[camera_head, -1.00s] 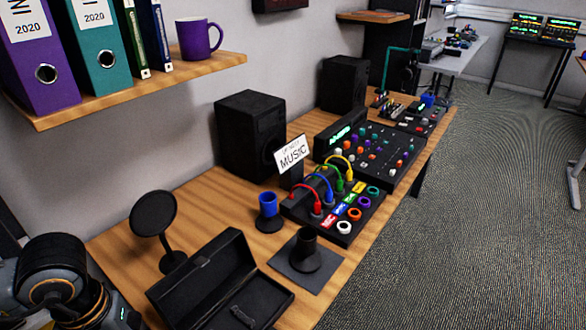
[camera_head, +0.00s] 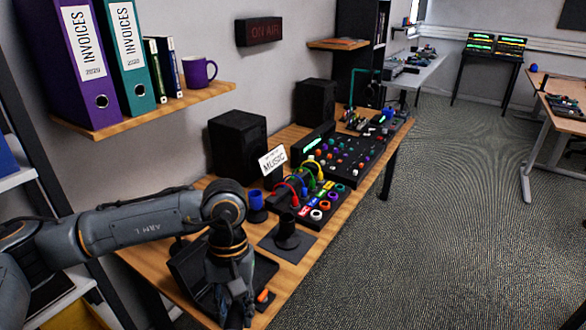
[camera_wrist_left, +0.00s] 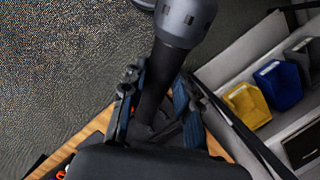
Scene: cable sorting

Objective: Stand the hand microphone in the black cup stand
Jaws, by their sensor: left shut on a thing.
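The black cup stand (camera_head: 287,238) stands upright and empty on a dark square base mat on the wooden desk. My left gripper (camera_head: 238,308) is low at the near end of the desk, in front of the open black case (camera_head: 188,268), left of and nearer than the stand. In the left wrist view my left gripper (camera_wrist_left: 155,100) is shut on the black handle of the hand microphone (camera_wrist_left: 183,22), whose dark grey head sticks out beyond the fingers. The microphone is hard to make out in the head view. My right gripper is not in view.
A patch panel (camera_head: 312,205) with coloured cables and a mixer (camera_head: 345,150) lie farther along the desk. A small orange item (camera_head: 264,296) shows beside my gripper. Open carpet (camera_head: 430,240) lies right.

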